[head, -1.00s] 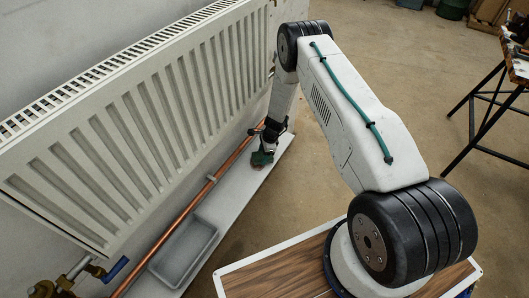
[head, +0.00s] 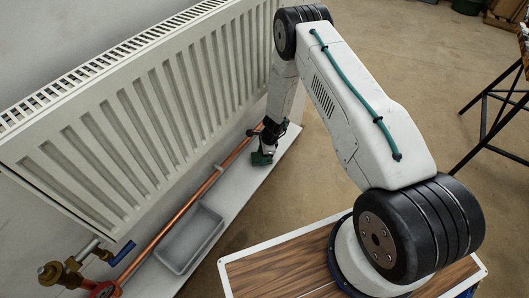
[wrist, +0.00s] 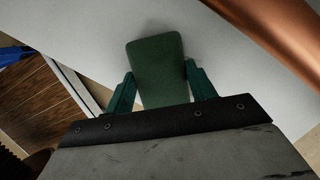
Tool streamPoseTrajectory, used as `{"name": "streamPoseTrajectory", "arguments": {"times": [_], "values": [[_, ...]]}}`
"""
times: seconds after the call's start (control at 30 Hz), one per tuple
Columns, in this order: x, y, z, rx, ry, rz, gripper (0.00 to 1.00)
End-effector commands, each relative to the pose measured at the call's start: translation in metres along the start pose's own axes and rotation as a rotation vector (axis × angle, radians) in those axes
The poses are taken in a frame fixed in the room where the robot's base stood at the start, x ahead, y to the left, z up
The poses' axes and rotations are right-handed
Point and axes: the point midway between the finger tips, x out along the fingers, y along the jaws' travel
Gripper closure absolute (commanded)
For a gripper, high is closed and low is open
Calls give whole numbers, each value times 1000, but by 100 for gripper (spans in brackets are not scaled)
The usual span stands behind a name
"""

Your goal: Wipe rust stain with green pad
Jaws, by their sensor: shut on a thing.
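My gripper (head: 263,150) reaches down to the white ledge (head: 235,185) below the radiator, near its far end. In the wrist view its two green fingers (wrist: 159,69) are shut on the green pad (wrist: 155,50), one on each side of it. The pad sticks out ahead of the fingers over the white surface. In the head view the pad is a small dark green patch at the gripper's end, at or just above the ledge; contact cannot be told. No rust stain can be made out in either current view.
A copper pipe (head: 205,187) runs along the ledge close to my gripper, under the white radiator (head: 150,110). A grey tray (head: 190,239) sits on the ledge nearer me. A blue-handled valve (head: 122,253) is at lower left. Open floor lies right of the ledge.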

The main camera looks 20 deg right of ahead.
Motion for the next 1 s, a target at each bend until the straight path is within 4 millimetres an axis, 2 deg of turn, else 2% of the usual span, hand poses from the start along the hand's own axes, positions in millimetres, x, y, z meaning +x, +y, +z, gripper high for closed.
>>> {"name": "streamPoseTrajectory", "arguments": {"times": [0.27,0.53,1.0], "values": [[0,-1,2,2,0,1,70],[-3,-19,-14,1,0,-1,70],[-7,-38,-32,2,2,-1,70]]}}
